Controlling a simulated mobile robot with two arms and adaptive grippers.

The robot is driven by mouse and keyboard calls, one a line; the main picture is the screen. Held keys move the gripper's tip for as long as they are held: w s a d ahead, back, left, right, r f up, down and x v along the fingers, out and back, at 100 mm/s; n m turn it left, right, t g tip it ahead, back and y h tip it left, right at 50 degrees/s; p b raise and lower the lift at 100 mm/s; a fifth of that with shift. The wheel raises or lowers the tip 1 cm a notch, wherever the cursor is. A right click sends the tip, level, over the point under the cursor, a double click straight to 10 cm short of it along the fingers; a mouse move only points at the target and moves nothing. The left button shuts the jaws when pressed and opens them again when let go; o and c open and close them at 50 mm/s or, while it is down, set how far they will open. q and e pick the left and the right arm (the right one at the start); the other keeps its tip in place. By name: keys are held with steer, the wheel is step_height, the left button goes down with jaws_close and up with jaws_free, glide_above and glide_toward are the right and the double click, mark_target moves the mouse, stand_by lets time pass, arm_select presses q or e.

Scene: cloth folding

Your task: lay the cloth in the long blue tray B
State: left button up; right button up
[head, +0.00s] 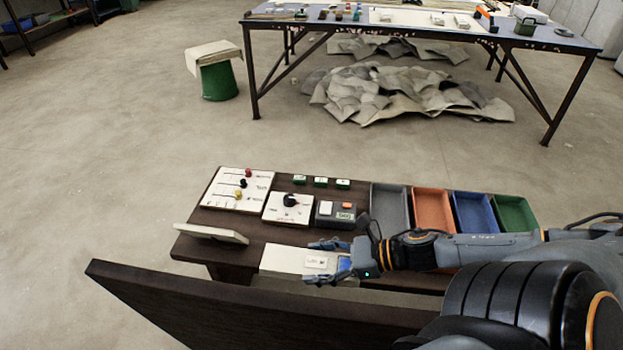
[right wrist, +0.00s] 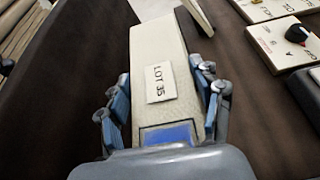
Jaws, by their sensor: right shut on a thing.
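My right gripper (head: 330,262) is shut around a long pale piece (head: 285,261) on the dark bench. In the right wrist view, the fingers (right wrist: 162,108) lie along both sides of this piece (right wrist: 155,45), which bears a "LOT 35" label and a blue patch. It looks flat and straight-edged; I cannot tell whether it is the cloth, or whether it is clear of the bench. The blue tray (head: 475,213) looks empty, between the orange and green trays; no letter B is readable. My left gripper is not in view.
Grey (head: 389,208), orange (head: 433,211) and green (head: 514,214) trays flank the blue one. Switch panels (head: 237,190), a knob box (head: 289,208) and a tilted pale plate (head: 211,234) share the bench (head: 260,236). A dark board (head: 215,305) stands in front.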

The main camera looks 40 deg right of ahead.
steer(key=shift+s+r, duration=0.1)
steer(key=shift+s, duration=0.05)
arm_select(q)
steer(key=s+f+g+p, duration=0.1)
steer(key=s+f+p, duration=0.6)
steer(key=p, duration=0.4)
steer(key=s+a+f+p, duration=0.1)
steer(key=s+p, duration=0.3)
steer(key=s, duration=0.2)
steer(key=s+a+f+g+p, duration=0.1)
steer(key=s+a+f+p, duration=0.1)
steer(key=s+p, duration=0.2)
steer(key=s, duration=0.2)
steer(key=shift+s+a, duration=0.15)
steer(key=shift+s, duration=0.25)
arm_select(e)
steer(key=w+a+r+n, duration=0.1)
steer(key=a+r, duration=0.2)
steer(key=r, duration=0.7)
steer(key=w+a+r+g+y, duration=0.1)
steer(key=a+r, duration=0.3)
steer(key=r, duration=0.7)
steer(key=w+a+r+n+g+y, duration=0.1)
steer(key=a+r, duration=0.3)
steer(key=r, duration=0.7)
steer(key=shift+w+a+r+n, duration=0.2)
steer(key=shift+w+a+n, duration=0.1)
steer(key=shift+w, duration=0.35)
steer(key=shift+s+f, duration=0.1)
